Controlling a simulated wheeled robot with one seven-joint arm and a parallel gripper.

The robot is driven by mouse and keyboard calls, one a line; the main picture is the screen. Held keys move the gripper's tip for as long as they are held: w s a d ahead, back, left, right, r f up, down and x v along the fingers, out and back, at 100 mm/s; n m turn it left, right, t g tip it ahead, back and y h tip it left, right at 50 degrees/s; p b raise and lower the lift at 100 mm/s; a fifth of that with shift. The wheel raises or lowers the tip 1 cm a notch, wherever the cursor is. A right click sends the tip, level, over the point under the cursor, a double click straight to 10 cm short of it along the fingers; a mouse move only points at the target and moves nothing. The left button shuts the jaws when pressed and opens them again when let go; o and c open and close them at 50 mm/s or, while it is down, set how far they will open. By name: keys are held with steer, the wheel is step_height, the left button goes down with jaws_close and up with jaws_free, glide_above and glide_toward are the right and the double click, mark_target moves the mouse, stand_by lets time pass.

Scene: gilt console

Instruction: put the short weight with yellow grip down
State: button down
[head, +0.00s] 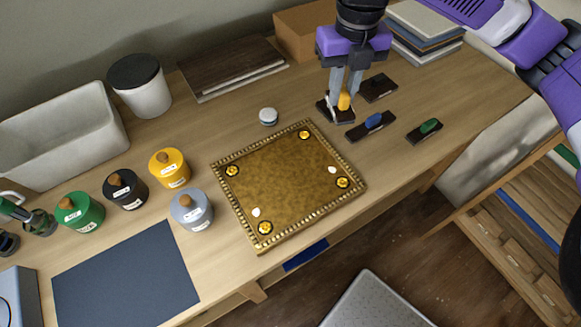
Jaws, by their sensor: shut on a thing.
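The short weight with yellow grip (344,101) is between the fingers of my gripper (343,96), on the right half of the wooden table. My gripper points down and is shut on the yellow grip. The weight's dark base (333,112) is at or just above the tabletop; I cannot tell whether it touches. The fingers hide part of the grip.
A blue-gripped weight (371,126), a green-gripped weight (425,131) and a dark plate (378,88) lie close by. An ornate gilt panel (283,183) lies to the left. Bare wood shows towards the right.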

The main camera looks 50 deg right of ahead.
steer(key=n, duration=0.3)
steer(key=shift+s+a, duration=0.1)
steer(key=shift+a, duration=0.05)
steer(key=shift+f+n, duration=0.1)
steer(key=shift+n, duration=0.3)
step_height(320, 180, down, 20)
steer(key=shift+r+p, duration=0.15)
steer(key=shift+p, duration=0.75)
steer(key=shift+f, duration=0.2)
steer(key=c, duration=1.3)
jaws_free()
steer(key=shift+r, duration=0.15)
